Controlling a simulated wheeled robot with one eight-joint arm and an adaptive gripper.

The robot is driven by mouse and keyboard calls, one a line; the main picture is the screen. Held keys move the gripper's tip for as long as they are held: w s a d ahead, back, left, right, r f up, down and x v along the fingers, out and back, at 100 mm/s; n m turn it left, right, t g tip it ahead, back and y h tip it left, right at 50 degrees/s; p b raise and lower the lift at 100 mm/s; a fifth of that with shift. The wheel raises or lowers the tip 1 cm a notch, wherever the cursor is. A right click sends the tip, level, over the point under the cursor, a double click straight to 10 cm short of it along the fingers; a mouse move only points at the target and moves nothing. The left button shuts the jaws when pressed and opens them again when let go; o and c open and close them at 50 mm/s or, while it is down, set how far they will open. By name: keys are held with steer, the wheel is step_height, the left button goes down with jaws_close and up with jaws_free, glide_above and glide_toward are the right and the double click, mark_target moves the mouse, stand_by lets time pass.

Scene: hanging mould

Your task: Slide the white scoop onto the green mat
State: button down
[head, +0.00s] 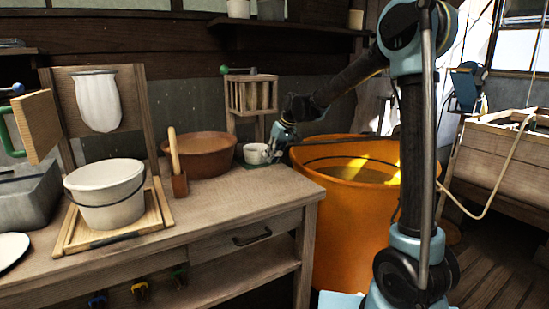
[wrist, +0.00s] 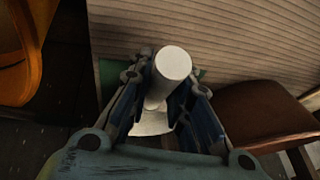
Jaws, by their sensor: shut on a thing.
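The white scoop (head: 254,153) is at the back right corner of the wooden counter, over the green mat (head: 248,165). In the wrist view, the scoop (wrist: 173,63) shows a round white end and a paler flat part between the fingers. My gripper (head: 275,154) reaches in from the right and is shut on the scoop; its fingers (wrist: 163,98) lie on both sides of it. Green edges of the mat (wrist: 201,74) show beside the fingers in the wrist view. The scoop and gripper hide much of the mat. I cannot tell whether the scoop touches the mat.
A brown basin (head: 205,158) stands just left of the scoop, with a wooden rack (head: 252,95) behind. A large orange tub (head: 325,230) stands beyond the counter's right edge. The front counter is mostly clear.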

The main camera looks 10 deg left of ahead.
steer(key=shift+a, duration=0.15)
steer(key=c, duration=1.4)
jaws_free()
steer(key=shift+s, duration=0.1)
steer(key=v, duration=1.2)
steer(key=shift+a, duration=0.1)
